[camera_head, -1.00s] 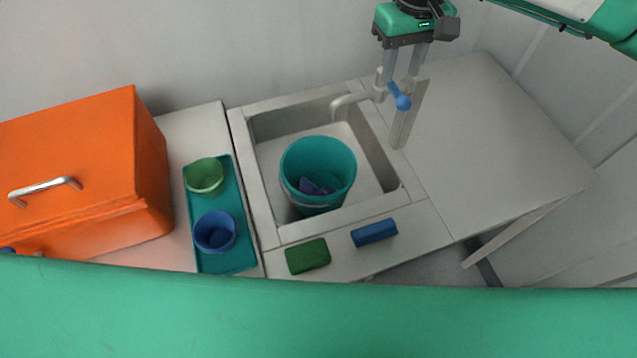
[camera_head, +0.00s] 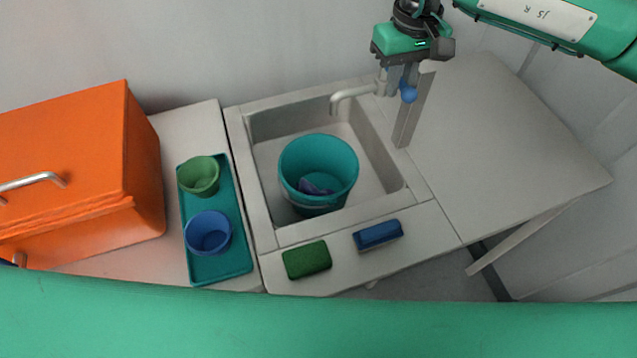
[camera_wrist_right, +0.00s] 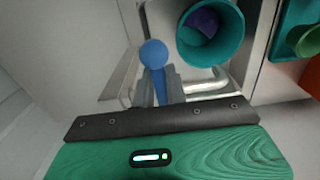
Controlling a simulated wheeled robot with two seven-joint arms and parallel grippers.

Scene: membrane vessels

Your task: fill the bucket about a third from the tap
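The teal bucket (camera_head: 334,158) stands upright in the sink basin (camera_head: 378,166). A purple-blue item (camera_head: 314,187) lies in its bottom; I cannot make out any water. The grey tap (camera_head: 352,94) is at the basin's back right, its spout above the basin's back part, behind the bucket. No stream shows. My right gripper (camera_head: 401,84) is at the tap, its fingers close together on the blue tap lever (camera_head: 408,95). The right wrist view shows the fingers (camera_wrist_right: 158,90) on either side of the lever, with its round blue knob (camera_wrist_right: 153,53) beyond them. My left gripper is not in view.
A teal tray (camera_head: 222,266) left of the sink holds a green cup (camera_head: 199,176) and a blue cup (camera_head: 209,233). An orange box (camera_head: 75,165) stands farther left. Green (camera_head: 307,260) and blue (camera_head: 378,236) blocks lie on the front edge. The right counter (camera_head: 505,150) is clear.

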